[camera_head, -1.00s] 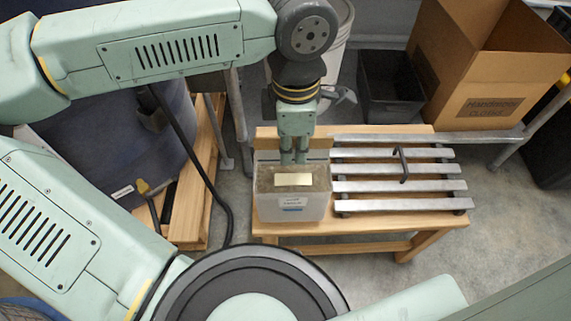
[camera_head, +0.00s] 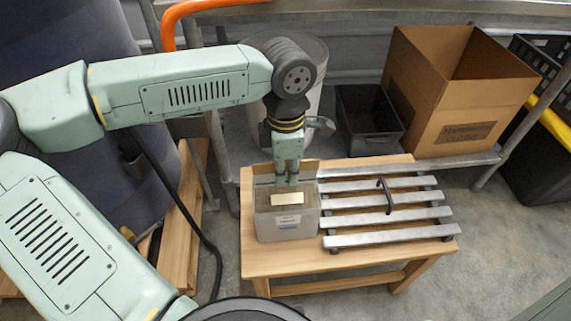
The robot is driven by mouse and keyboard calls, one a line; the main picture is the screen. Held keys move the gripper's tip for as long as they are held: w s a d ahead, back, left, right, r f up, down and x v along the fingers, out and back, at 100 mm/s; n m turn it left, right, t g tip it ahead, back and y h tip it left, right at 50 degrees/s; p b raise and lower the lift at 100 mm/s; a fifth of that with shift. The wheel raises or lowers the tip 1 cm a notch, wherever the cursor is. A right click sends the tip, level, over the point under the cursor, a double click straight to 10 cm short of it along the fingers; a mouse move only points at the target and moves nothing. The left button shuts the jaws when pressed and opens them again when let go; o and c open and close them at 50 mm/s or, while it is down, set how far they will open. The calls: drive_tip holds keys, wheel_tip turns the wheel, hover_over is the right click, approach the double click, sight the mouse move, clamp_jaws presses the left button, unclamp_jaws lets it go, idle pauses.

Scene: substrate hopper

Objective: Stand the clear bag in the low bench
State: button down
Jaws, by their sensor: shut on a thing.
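The clear bag (camera_head: 302,225) is a boxy, see-through package with brownish contents, a pale block or patch near its top and a small white and blue label on its front. It is upright over the left part of the low wooden bench (camera_head: 262,262), left of the metal slats. My gripper (camera_head: 287,182) points down and is shut at the bag's top. The fingertips are partly hidden, and I cannot tell whether the bag's base touches the bench.
A slatted metal grate (camera_head: 385,238) with a dark handle (camera_head: 387,195) lies on the bench's right part. Behind stand a black bin (camera_head: 368,130), an open cardboard box (camera_head: 455,120) and a pale bucket (camera_head: 312,80). A large dark-blue drum (camera_head: 75,110) stands at left.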

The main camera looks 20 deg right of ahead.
drive_tip(key=shift+r, duration=0.1)
drive_tip(key=c, duration=1.7)
unclamp_jaws()
